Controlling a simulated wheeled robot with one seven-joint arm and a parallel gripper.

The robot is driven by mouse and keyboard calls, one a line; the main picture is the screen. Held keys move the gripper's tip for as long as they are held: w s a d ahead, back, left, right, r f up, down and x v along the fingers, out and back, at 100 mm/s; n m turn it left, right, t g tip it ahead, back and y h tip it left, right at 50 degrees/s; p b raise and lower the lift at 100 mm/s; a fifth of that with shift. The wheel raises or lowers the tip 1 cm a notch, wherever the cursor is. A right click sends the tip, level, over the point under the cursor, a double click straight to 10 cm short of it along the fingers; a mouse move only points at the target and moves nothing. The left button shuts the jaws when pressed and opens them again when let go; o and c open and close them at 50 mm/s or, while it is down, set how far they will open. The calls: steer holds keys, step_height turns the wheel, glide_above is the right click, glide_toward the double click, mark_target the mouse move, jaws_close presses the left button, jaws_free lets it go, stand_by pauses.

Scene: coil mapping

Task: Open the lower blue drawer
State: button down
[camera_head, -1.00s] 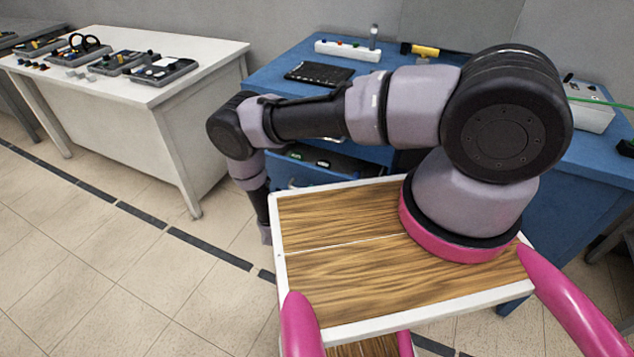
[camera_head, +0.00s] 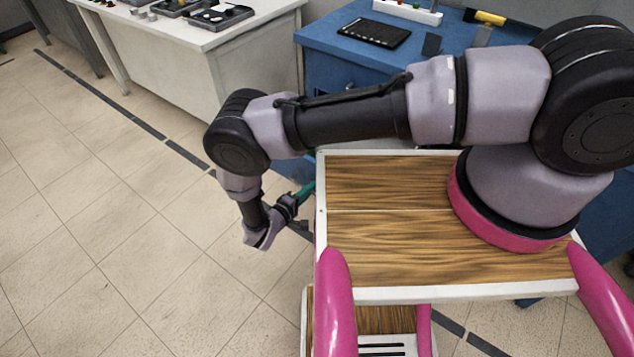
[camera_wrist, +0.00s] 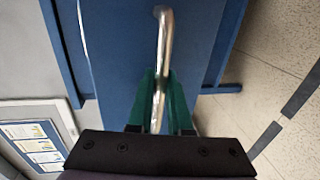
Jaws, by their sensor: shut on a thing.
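In the wrist view, a metal bar handle (camera_wrist: 164,25) stands out from a blue drawer front (camera_wrist: 115,60). My gripper (camera_wrist: 160,78) has its two green fingers on either side of this handle, shut on it. In the head view, my gripper (camera_head: 304,191) is low beside the left edge of my wooden top, with only a bit of green finger showing. The drawer it holds is hidden there behind my arm and top. How far this drawer stands out cannot be told.
The blue desk (camera_head: 325,38) stands behind my arm, with a black tablet-like panel (camera_head: 374,32) and a white button box (camera_head: 408,12) on it. A white table (camera_head: 235,75) is at the back left. The tiled floor (camera_head: 110,220) at left is clear.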

steer(key=shift+s+a, duration=0.25)
steer(key=shift+s, duration=0.05)
steer(key=c, duration=0.8)
jaws_free()
steer(key=shift+c, duration=0.2)
steer(key=v, duration=1)
steer(key=shift+s+a, duration=0.2)
steer(key=shift+s, duration=0.1)
